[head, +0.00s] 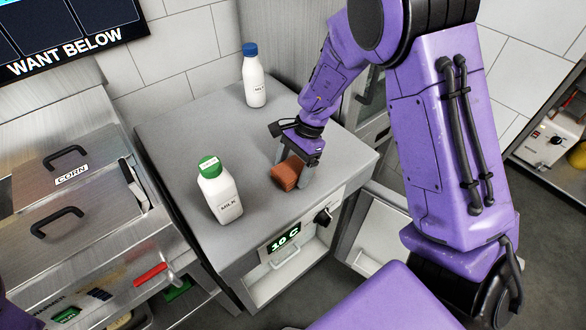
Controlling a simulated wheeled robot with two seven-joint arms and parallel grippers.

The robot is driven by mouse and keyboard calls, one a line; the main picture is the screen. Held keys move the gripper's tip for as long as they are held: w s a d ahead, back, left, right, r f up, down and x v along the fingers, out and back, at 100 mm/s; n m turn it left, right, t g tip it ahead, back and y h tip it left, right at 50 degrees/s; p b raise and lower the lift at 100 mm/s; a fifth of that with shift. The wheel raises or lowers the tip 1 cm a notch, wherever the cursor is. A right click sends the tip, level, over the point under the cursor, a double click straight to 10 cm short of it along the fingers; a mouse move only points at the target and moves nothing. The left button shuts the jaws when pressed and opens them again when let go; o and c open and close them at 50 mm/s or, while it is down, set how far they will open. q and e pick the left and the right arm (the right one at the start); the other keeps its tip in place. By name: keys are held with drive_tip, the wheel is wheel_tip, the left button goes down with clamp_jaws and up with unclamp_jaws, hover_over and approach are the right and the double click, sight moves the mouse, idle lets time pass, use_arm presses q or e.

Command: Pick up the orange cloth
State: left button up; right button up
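The orange-brown cloth (286,175) is a small folded bundle on the grey counter top (190,120), near its front right edge. My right gripper (292,168) points down right at the cloth. One finger shows on the right side of the cloth, and the cloth sits between or just in front of the fingers. The cloth appears to rest on the counter. My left gripper is not in view.
A milk bottle with a green cap (219,190) stands left of the cloth. A milk bottle with a blue cap (254,76) stands at the back of the counter. A steel corn warmer (80,200) is at the left.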

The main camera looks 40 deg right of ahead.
sight(288, 168)
drive_tip(key=c, duration=0.6)
drive_tip(key=shift+r+b, duration=0.15)
drive_tip(key=shift+b, duration=0.2)
wheel_tip(288, 168, up, 3)
drive_tip(key=shift+w+r+p, duration=0.15)
drive_tip(key=shift+p, duration=0.2)
drive_tip(key=s+d+r+p, duration=0.1)
drive_tip(key=s+d+r, duration=0.1)
drive_tip(key=s+r, duration=0.1)
drive_tip(key=s+d+r+p, duration=0.1)
drive_tip(key=s+d+r, duration=0.1)
drive_tip(key=s, duration=0.3)
drive_tip(key=s+d+r+p, duration=0.1)
drive_tip(key=s+d+r, duration=0.1)
drive_tip(key=s+r, duration=0.2)
drive_tip(key=shift+s+r+p, duration=0.3)
drive_tip(key=shift+s+p, duration=0.1)
drive_tip(key=shift+s, duration=0.15)
